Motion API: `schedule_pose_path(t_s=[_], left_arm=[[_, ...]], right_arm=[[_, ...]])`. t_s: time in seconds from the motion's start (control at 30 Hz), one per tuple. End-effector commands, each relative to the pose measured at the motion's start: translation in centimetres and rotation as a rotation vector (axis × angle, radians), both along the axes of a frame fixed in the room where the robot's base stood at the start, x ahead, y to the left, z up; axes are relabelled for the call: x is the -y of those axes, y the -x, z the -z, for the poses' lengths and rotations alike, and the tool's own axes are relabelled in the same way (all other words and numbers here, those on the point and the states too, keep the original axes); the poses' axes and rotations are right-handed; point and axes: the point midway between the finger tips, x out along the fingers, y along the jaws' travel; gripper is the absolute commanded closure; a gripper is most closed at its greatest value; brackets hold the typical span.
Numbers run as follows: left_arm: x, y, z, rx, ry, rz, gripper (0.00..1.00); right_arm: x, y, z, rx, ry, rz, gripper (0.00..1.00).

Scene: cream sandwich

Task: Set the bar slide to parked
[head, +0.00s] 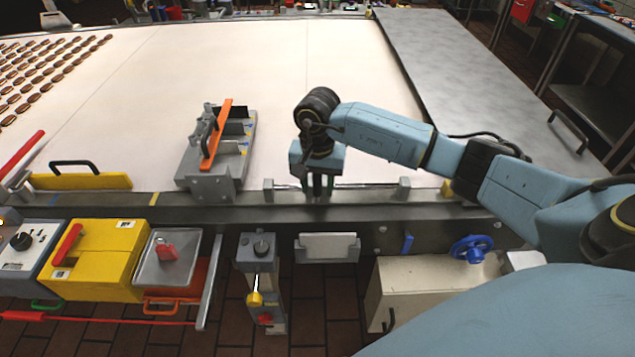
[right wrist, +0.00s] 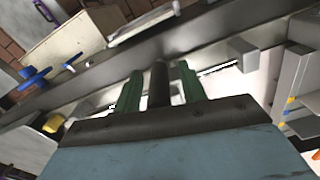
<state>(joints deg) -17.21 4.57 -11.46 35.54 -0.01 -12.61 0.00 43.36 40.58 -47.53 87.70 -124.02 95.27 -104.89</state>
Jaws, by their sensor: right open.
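A dark upright post (right wrist: 158,85), which looks like the handle of the bar slide, stands at the conveyor's front rail. My right gripper (head: 318,190) points down over the rail. Its green fingers (right wrist: 160,88) are open, one on each side of the post in the right wrist view. I cannot tell whether either finger touches it. Grey blocks stand on the rail at left (head: 268,190) and right (head: 403,188) of the gripper. The gripper hides most of the post in the head view. No parked mark can be made out. My left gripper is not in view.
A grey fixture with an orange bar (head: 216,134) stands left of my right gripper. Below the rail are a yellow box (head: 93,260), a grey knob post (head: 258,251) and a blue handwheel (head: 471,248). The white belt (head: 270,60) behind is mostly clear.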

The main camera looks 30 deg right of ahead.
Motion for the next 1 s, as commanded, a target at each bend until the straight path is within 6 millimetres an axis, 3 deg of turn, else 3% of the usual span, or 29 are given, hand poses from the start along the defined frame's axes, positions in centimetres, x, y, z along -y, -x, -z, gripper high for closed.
schedule_pose_path(t_s=[0.2, 0.53, 0.83, 1.0], left_arm=[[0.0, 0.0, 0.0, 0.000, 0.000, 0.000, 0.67], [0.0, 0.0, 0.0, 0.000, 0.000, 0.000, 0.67], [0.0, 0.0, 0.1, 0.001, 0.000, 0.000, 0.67], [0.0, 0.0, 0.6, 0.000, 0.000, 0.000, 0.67]], right_arm=[[0.0, 0.0, 0.1, 0.000, 0.000, 0.000, 0.59], [0.0, 0.0, 0.0, -0.001, 0.000, 0.001, 1.00], [0.3, 0.2, 0.0, -0.001, 0.001, 0.001, 1.00], [1.9, 1.1, 0.1, -0.003, 0.004, -0.003, 1.00]])
